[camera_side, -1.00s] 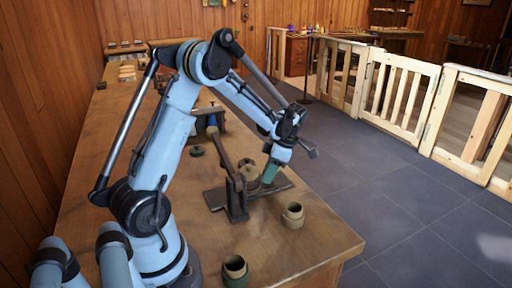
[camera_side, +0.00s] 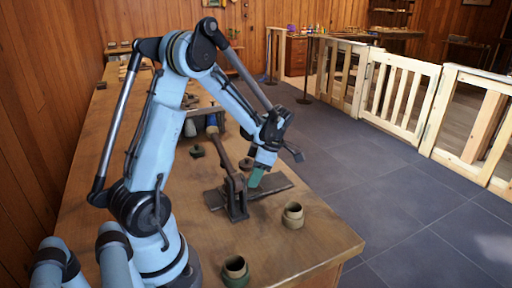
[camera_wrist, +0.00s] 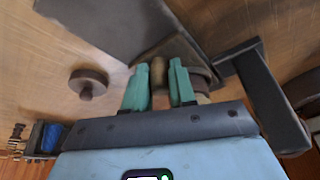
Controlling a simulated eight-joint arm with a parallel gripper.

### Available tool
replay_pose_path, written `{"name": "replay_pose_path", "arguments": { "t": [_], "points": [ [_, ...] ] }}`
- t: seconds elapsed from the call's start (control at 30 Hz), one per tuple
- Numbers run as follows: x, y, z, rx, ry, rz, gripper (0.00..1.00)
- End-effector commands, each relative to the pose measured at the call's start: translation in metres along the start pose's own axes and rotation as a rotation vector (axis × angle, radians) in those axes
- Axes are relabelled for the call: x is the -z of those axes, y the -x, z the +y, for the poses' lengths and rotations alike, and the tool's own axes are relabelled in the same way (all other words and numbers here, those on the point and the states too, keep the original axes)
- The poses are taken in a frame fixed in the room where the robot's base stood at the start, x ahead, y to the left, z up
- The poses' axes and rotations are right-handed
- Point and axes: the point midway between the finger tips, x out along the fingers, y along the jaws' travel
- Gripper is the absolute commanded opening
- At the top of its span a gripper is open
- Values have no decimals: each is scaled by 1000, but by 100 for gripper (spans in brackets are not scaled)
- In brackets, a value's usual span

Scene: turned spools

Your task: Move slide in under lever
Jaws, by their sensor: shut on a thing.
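The lever (camera_side: 220,150) is a dark bar rising at a slant from an upright bracket (camera_side: 236,198) on a flat dark base plate (camera_side: 275,189). My gripper (camera_side: 254,181) points down over the plate, just right of the bracket. In the wrist view its green fingers (camera_wrist: 159,88) are shut on a brown rounded piece (camera_wrist: 158,66), which I take to be the slide's knob. A dark wedge-like plate (camera_wrist: 182,48) lies beyond it, and the bracket (camera_wrist: 268,95) stands at the right. The fingers hide much of the slide; whether any of it is under the lever cannot be told.
A tan spool-like pot (camera_side: 292,216) stands right of the plate, and a green pot (camera_side: 235,268) near the front. A dark knobbed disc (camera_wrist: 88,82) lies on the bench. The bench's right edge drops to the floor.

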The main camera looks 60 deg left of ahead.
Motion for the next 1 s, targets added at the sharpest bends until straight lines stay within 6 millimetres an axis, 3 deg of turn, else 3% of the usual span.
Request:
{"name": "replay_pose_path", "arguments": {
  "t": [0.43,0.87,0.9,1.0],
  "points": [
    [16,-8,-8,-6,5,-2,8],
    [18,-9,-9,-6,4,-2,8],
    [18,-9,-9,-6,4,-2,30],
    [18,-9,-9,-6,4,-3,37]
  ]
}}
